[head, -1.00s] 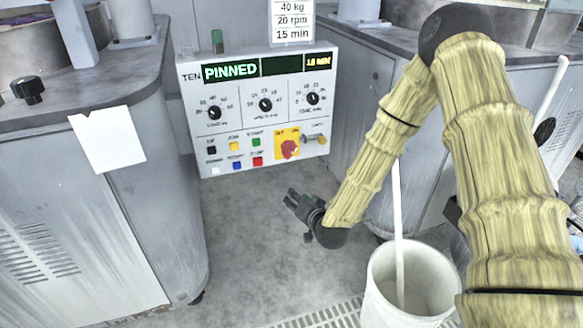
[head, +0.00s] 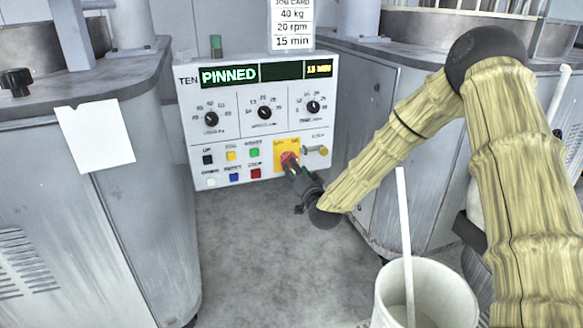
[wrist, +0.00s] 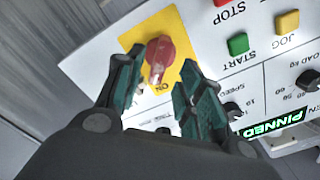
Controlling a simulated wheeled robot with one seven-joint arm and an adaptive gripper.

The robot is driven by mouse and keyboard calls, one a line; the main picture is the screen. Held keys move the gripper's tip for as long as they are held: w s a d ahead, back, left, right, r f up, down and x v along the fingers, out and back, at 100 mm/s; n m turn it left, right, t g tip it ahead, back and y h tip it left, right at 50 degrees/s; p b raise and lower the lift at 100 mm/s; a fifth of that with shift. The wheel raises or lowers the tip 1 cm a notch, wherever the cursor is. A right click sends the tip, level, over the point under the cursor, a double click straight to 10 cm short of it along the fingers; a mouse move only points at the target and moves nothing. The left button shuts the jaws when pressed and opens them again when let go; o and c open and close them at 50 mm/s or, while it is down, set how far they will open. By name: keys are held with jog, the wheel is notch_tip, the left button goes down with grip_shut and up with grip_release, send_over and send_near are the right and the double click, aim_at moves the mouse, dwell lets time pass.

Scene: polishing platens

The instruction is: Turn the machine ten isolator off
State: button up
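The machine ten control panel (head: 235,130) is white, with a lit display (head: 229,75) reading PINNED. Its isolator is a red rotary knob (head: 288,157) on a yellow plate (head: 280,147) at the lower right. In the wrist view the red knob (wrist: 159,54) shows between and just beyond my fingertips, with the word ON beside it on the yellow plate (wrist: 181,72). My gripper (wrist: 153,73) is open, its two green-grey fingers apart on either side of the knob's lower end. In the head view my gripper (head: 291,166) covers part of the knob. I cannot tell whether the fingers touch it.
A small lock or latch (head: 316,150) sticks out right of the isolator. Green START (wrist: 238,44) and orange JOG (wrist: 287,21) buttons lie near it. A white bucket (head: 450,300) with a stick stands below my arm. Grey machine cabinets flank the panel.

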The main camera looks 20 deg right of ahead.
jog(key=shift+w+a+b, duration=0.1)
jog(key=shift+w+b, duration=0.55)
jog(key=shift+w, duration=2.1)
grip_shut()
